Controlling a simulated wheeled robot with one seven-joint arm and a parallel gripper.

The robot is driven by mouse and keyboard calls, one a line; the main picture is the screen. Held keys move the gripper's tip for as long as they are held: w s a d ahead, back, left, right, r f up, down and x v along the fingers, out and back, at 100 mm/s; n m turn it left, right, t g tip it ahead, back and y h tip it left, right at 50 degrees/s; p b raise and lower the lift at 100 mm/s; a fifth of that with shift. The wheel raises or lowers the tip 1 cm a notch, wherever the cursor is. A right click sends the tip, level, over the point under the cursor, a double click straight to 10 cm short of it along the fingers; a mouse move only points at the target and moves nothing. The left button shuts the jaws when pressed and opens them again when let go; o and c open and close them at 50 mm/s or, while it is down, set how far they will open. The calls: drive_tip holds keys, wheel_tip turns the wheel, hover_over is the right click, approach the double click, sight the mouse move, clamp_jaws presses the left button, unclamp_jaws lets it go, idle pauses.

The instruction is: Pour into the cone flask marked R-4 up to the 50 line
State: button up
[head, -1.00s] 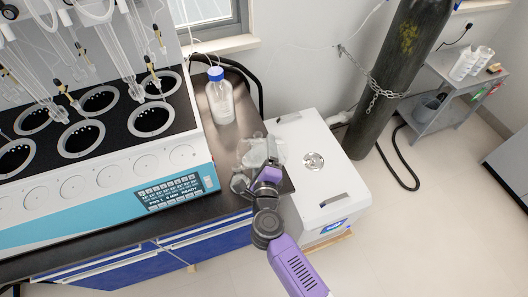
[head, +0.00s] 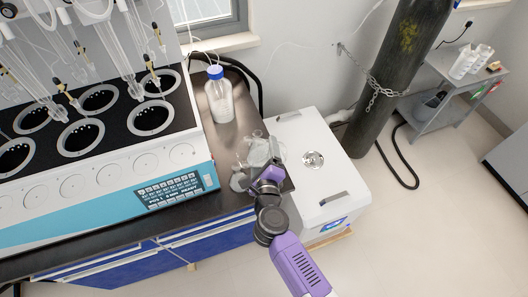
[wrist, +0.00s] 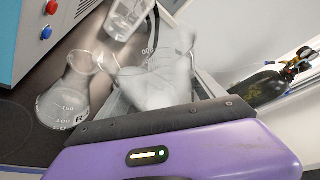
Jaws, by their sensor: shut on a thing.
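A clear cone flask (wrist: 68,98) stands upright on the dark bench at the left of the wrist view. It bears the marks 150, 100 and 50 and a small label starting with R; the rest of the label is unreadable. It also shows faintly in the head view (head: 239,181). My gripper (wrist: 166,92) is shut on a clear glass vessel (wrist: 158,76), which looks tilted and partly see-through. In the head view the held glass (head: 262,150) is beside and above the flask, at the bench's right end. I cannot tell the liquid level in either.
A blue-capped bottle (head: 219,97) stands farther back on the bench (head: 234,139). The multi-position distiller (head: 92,170) with glassware fills the left. A white box unit (head: 318,185) stands right of the bench, with a chained gas cylinder (head: 389,75) behind.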

drive_tip(key=shift+f+m, duration=0.45)
drive_tip(key=shift+m, duration=0.15)
drive_tip(key=shift+w+d+r, duration=0.2)
drive_tip(key=shift+d+r, duration=0.45)
drive_tip(key=shift+w+d+r, duration=0.2)
drive_tip(key=shift+d+r, duration=0.4)
drive_tip(key=shift+w+d+r, duration=0.2)
drive_tip(key=shift+d+r, duration=0.45)
drive_tip(key=shift+f, duration=0.1)
drive_tip(key=shift+a+f+m+g+y, duration=0.15)
drive_tip(key=shift+f+m+g+y, duration=0.2)
drive_tip(key=shift+f+m, duration=0.25)
drive_tip(key=shift+a+f+m+g+y, duration=0.15)
drive_tip(key=shift+f+m+g+y, duration=0.1)
drive_tip(key=shift+f+m+y, duration=0.3)
drive_tip(key=shift+s, duration=0.1)
